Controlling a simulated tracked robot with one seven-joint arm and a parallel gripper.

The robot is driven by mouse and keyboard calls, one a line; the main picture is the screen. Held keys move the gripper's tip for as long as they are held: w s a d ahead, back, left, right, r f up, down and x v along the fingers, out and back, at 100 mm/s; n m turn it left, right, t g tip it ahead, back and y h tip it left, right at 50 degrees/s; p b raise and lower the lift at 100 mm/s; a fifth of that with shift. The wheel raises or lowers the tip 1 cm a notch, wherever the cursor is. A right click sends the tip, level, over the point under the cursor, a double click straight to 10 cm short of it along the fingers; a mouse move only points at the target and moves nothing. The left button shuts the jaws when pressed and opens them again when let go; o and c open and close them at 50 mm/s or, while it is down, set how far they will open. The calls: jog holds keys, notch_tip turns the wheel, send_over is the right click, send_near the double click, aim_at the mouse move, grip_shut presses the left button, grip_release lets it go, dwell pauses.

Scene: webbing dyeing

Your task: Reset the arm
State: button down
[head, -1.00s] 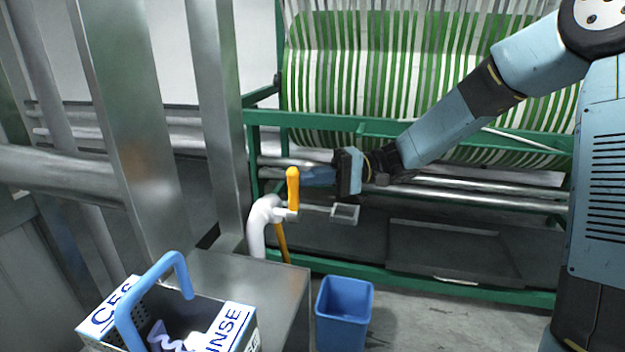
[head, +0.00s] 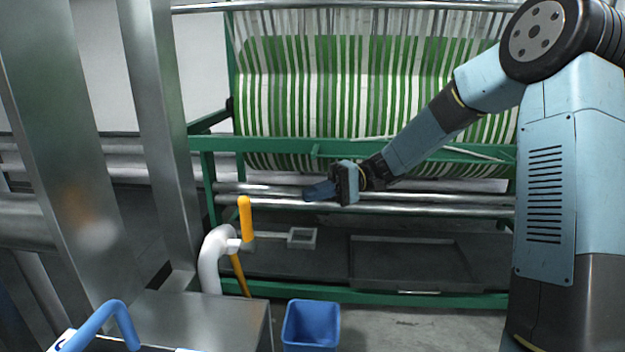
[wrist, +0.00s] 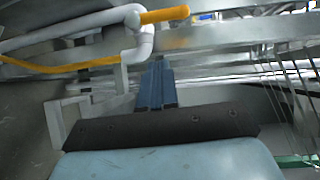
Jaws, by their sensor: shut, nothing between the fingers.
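My gripper (head: 318,190) is at the end of my blue arm, in front of the metal rollers of the green-framed machine, pointing left. It is shut and holds nothing. In the wrist view its two blue fingers (wrist: 156,85) lie side by side, pointing toward a white pipe with an orange handle (wrist: 163,15). In the head view this orange handle (head: 244,217) stands upright left of and below my gripper, apart from it.
A blue bin (head: 311,325) stands on the floor below. A steel counter (head: 205,312) is at lower left, with a blue hooked handle (head: 112,318) at the bottom edge. Steel posts (head: 155,130) rise at left. Green and white webbing (head: 340,100) hangs behind my arm.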

jog(key=s+d+r+m+t+h, duration=0.2)
jog(key=s+d+t+h, duration=0.5)
jog(key=s+d, duration=0.4)
jog(key=s+d+r+m+t+h, duration=0.2)
jog(key=s+d+m+t+h, duration=0.2)
jog(key=s+d+t+h, duration=0.3)
jog(key=s+d, duration=0.3)
jog(key=d, duration=0.3)
jog(key=shift+s+d+r+h, duration=0.15)
jog(key=shift+s+d+h, duration=0.15)
jog(key=shift+s+d, duration=0.1)
